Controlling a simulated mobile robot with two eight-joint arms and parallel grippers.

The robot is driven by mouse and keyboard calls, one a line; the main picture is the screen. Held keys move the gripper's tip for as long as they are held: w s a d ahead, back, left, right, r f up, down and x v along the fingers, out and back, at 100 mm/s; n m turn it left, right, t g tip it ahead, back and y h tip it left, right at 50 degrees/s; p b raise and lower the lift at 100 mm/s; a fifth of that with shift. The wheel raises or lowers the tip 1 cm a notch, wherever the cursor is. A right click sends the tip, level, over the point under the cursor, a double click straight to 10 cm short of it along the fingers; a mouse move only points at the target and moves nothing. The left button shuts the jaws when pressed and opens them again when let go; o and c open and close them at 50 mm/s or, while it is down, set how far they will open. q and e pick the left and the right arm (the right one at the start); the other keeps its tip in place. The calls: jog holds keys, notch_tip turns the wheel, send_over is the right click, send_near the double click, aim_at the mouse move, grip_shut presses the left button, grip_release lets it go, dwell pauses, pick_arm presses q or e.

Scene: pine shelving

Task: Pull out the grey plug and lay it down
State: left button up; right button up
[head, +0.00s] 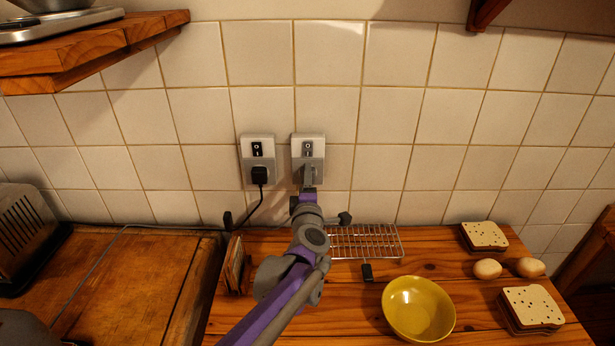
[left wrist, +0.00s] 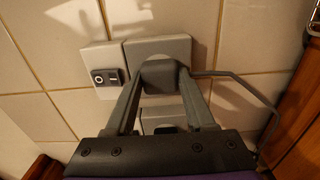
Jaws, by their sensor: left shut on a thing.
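The grey plug (left wrist: 160,74) is between the two fingers of my left gripper (left wrist: 160,88) in the left wrist view, at the face of a white wall socket (left wrist: 180,50). Its grey cable (left wrist: 240,82) bends away to the right there. I cannot tell how deep the plug sits. In the head view my left gripper (head: 307,180) reaches up to the right-hand socket (head: 307,146) and mostly hides the plug. The left-hand socket (head: 257,148) holds a black plug (head: 260,175) with a black cable. My right gripper is not in view.
A wire rack (head: 375,243), a small black object (head: 367,272) and a yellow bowl (head: 418,308) are on the wooden counter (head: 440,270). Bread slices (head: 484,235) and two eggs (head: 487,269) are at the right. A toaster (head: 22,235) stands far left.

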pick_arm(q)
grip_shut()
jog(key=s, duration=0.6)
jog(key=shift+b, duration=0.4)
dwell(0.6)
jog(key=shift+s+f, duration=0.1)
dwell(0.3)
